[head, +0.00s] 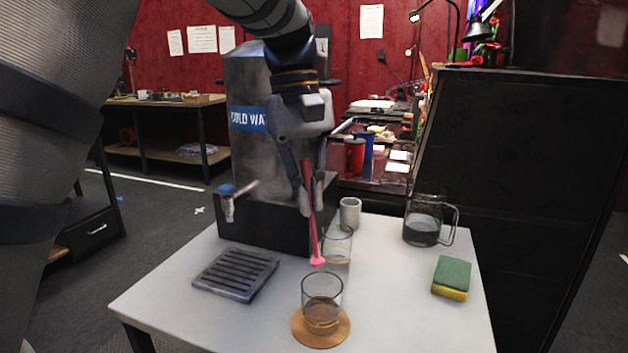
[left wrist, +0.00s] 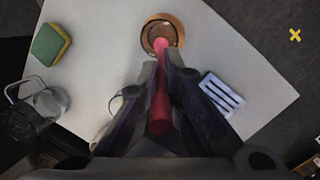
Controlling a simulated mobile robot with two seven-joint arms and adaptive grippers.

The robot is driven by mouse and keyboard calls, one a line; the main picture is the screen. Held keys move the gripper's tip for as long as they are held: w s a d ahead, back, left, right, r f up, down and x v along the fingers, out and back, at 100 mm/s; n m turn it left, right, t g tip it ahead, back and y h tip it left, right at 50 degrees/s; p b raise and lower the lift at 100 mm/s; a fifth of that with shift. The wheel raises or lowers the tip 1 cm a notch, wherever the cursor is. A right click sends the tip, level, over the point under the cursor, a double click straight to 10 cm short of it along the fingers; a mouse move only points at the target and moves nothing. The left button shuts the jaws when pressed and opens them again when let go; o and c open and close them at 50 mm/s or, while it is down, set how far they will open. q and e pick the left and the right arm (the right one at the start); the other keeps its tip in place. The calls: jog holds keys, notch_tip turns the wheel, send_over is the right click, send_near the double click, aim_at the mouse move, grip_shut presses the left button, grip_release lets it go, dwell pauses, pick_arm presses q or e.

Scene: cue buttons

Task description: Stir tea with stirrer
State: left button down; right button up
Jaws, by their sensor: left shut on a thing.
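My left gripper (head: 311,199) is shut on a pink stirrer (head: 314,232), which hangs down with its round tip low. In the left wrist view the stirrer (left wrist: 160,105) lies between the fingers (left wrist: 162,82). A glass of brown tea (head: 322,303) stands on a round wooden coaster (head: 336,338) near the table's front. In the head view the tip shows just above and behind the tea glass's rim; I cannot tell its exact depth. The wrist view shows the tea glass (left wrist: 160,35) just past the stirrer's tip. My right gripper is not in view.
A second glass (head: 338,246) stands behind the stirrer, with a grey cup (head: 350,212) farther back. A glass jug (head: 424,228) and a green-yellow sponge (head: 452,277) are at right. The water dispenser (head: 262,150) and drip grate (head: 236,274) are at left. The table's (head: 400,310) front right is clear.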

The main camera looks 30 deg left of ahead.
aim_at(314, 258)
pick_arm(q)
jog(key=shift+d+f, duration=0.15)
jog(key=shift+f, duration=1.65)
jog(key=shift+d+f, duration=0.15)
jog(key=shift+f, duration=1.65)
jog(key=shift+d+f, duration=0.15)
jog(key=shift+f, duration=1.65)
